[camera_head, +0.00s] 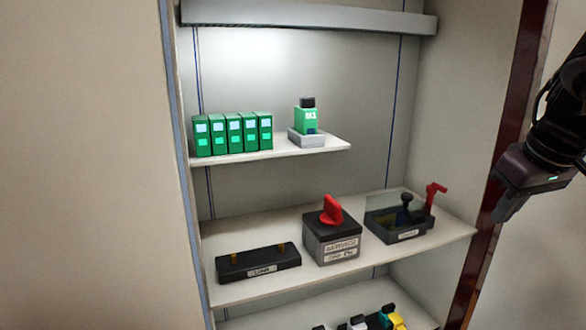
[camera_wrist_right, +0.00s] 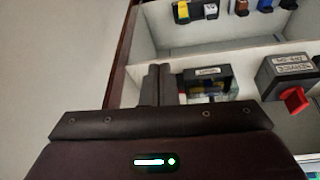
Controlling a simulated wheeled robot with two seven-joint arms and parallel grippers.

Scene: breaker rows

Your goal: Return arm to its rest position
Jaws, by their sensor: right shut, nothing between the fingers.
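My right gripper (camera_head: 503,207) hangs at the right side of the head view, just outside the cabinet's dark red right edge. It is apart from everything on the shelves. In the right wrist view its two fingers (camera_wrist_right: 158,85) are together with nothing between them. The right wrist view looks toward the cabinet from its side, with the dark switch box (camera_wrist_right: 208,80) beyond the fingers. My left gripper is not in the head view.
The cabinet's middle shelf (camera_head: 290,283) holds a black block (camera_head: 258,264), a grey box with a red knob (camera_head: 332,240) and a dark tray with a red lever (camera_head: 400,222). Green modules (camera_head: 233,135) stand on the upper shelf. The dark red cabinet edge (camera_head: 510,115) is close to my right gripper.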

